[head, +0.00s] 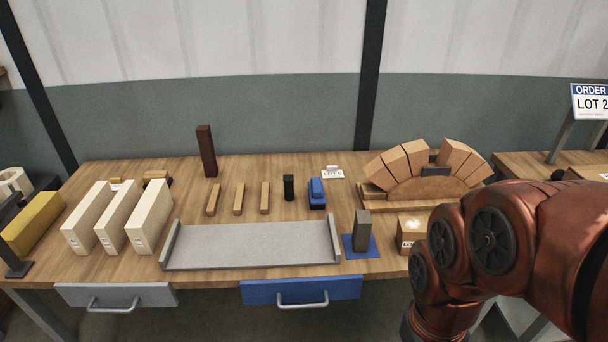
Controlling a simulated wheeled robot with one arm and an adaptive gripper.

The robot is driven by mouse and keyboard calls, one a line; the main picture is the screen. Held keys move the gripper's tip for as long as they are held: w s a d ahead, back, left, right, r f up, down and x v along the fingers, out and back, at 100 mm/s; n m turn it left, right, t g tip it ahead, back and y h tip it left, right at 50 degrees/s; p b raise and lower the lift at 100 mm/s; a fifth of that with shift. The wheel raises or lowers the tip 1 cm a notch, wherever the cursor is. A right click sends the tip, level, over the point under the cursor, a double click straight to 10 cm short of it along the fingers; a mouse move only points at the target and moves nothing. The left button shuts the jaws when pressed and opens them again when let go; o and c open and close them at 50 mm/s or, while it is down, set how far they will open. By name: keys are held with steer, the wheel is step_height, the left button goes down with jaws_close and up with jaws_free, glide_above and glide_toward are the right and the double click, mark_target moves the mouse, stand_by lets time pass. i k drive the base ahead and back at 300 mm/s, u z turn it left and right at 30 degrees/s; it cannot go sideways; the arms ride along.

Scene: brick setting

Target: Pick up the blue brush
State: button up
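The blue brush (317,189) appears to be the small blue block-shaped thing with a dark lower part. It stands on the wooden table (203,270), towards the back and right of the middle, just in front of a small white card. Nothing covers it. My copper-coloured arm fills the lower right of the head view, well to the right of the brush and apart from it. My gripper is outside the picture, so its fingers cannot be seen.
Left of the brush stand a small black block (288,187) and several thin wooden strips. A grey tray (255,245) lies in front.

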mark_target(315, 187)
steer(key=z, duration=0.3)
steer(key=k, duration=0.4)
steer(key=z, duration=1)
steer(key=k, duration=0.95)
steer(key=z, duration=0.7)
steer(key=i, duration=0.85)
steer(key=u, duration=0.85)
steer(key=i, duration=0.8)
steer(key=u, duration=0.65)
